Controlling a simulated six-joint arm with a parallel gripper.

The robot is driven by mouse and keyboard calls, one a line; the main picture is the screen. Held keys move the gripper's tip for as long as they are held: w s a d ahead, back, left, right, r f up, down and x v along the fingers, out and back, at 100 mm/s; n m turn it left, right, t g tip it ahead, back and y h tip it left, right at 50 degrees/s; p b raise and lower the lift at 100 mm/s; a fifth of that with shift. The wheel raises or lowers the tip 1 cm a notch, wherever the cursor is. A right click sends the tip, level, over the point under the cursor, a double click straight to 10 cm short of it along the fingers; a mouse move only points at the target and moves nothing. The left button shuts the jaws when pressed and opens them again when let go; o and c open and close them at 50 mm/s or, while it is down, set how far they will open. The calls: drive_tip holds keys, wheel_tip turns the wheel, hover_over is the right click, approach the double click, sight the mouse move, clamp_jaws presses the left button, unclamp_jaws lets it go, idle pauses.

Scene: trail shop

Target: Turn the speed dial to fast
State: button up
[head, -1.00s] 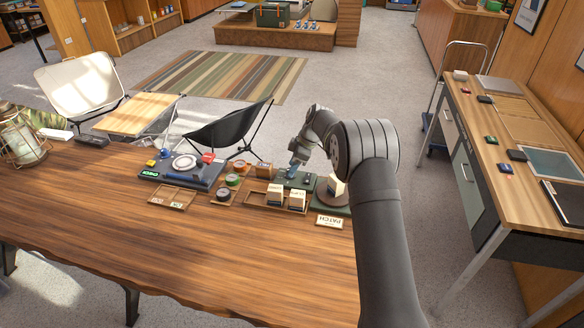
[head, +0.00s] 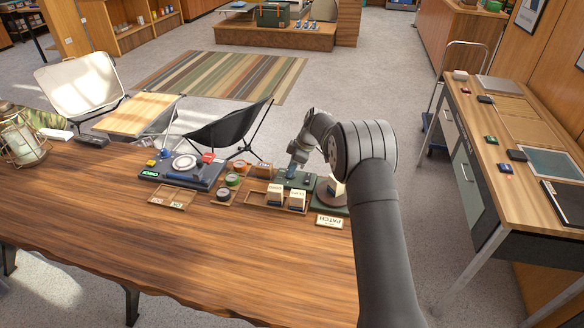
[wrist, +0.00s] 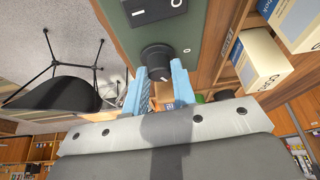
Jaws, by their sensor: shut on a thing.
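A round black dial (wrist: 158,58) stands out from a green control panel (wrist: 205,30) in the wrist view. The two light blue fingers of my gripper (wrist: 159,75) are closed around the dial, one on each side. A small white mark shows on the panel beside the dial. I cannot read the dial's setting. In the head view my gripper (head: 291,173) is down at the green panel (head: 308,181) near the table's far edge, and it hides the dial there.
A black switch (wrist: 150,10) with white marks sits farther along the panel. A wooden tray (head: 258,198) with boxed cards stands in front of the panel. A blue-grey machine (head: 205,178) and small round tins (head: 233,180) stand to the left. The table's front is clear.

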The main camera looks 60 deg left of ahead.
drive_tip(key=m+t, duration=0.1)
drive_tip(key=m, duration=0.2)
drive_tip(key=m+y, duration=0.1)
drive_tip(key=m, duration=0.2)
drive_tip(key=shift+s+d+t+y, duration=0.1)
drive_tip(key=shift+s+t+y, duration=0.05)
drive_tip(key=shift+t+y, duration=0.2)
drive_tip(key=shift+s+m+t, duration=0.1)
drive_tip(key=shift+m+t, duration=0.45)
drive_tip(key=shift+m, duration=0.75)
drive_tip(key=shift+s+m+t, duration=0.1)
drive_tip(key=shift+m+t, duration=0.4)
drive_tip(key=shift+m, duration=0.8)
drive_tip(key=shift+w, duration=0.1)
drive_tip(key=o, duration=1)
drive_tip(key=v, duration=1.7)
drive_tip(key=shift+r, duration=0.2)
drive_tip(key=shift+f, duration=0.1)
